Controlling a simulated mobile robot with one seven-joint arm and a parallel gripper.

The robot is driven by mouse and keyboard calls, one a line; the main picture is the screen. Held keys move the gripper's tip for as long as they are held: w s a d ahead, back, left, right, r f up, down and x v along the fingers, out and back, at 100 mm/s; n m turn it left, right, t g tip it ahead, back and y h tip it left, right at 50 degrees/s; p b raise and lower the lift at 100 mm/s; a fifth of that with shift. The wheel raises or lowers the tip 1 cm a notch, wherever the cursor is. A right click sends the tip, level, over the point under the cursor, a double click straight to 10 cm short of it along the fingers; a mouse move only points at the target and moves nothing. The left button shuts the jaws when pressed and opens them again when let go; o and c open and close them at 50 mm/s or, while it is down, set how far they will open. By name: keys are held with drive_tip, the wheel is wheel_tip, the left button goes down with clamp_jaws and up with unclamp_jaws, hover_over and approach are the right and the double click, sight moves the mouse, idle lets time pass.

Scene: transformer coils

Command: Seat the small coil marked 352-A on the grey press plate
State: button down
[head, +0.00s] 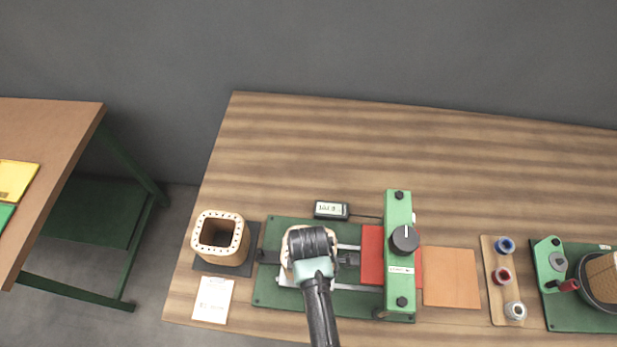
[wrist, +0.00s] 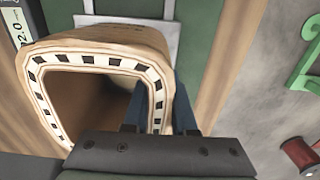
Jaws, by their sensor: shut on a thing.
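A small tan coil with a rounded square opening and a black-and-white dashed rim shows large in the wrist view (wrist: 112,46). In the head view, only the edges of this coil (head: 287,250) show around my gripper (head: 311,243). My gripper is shut on one wall of the coil, at its right side in the wrist view. The grey press plate (head: 284,282) is on the green press base, below the coil; part of it also shows in the wrist view (wrist: 125,20). I cannot tell whether the coil touches the plate. No 352-A mark is readable.
Another tan coil (head: 222,238) stands on a dark pad at left, behind a white card (head: 213,300). The press's green crossbar (head: 398,230) and red block (head: 372,252) stand to the right. A small display (head: 331,210) sits behind. Spools lie on a wooden strip (head: 493,285).

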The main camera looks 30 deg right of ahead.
drive_tip(key=c, duration=0.7)
unclamp_jaws()
drive_tip(key=shift+o, duration=0.3)
wheel_tip(320, 180, up, 13)
drive_tip(key=shift+r+b, duration=0.1)
drive_tip(key=shift+b, duration=0.25)
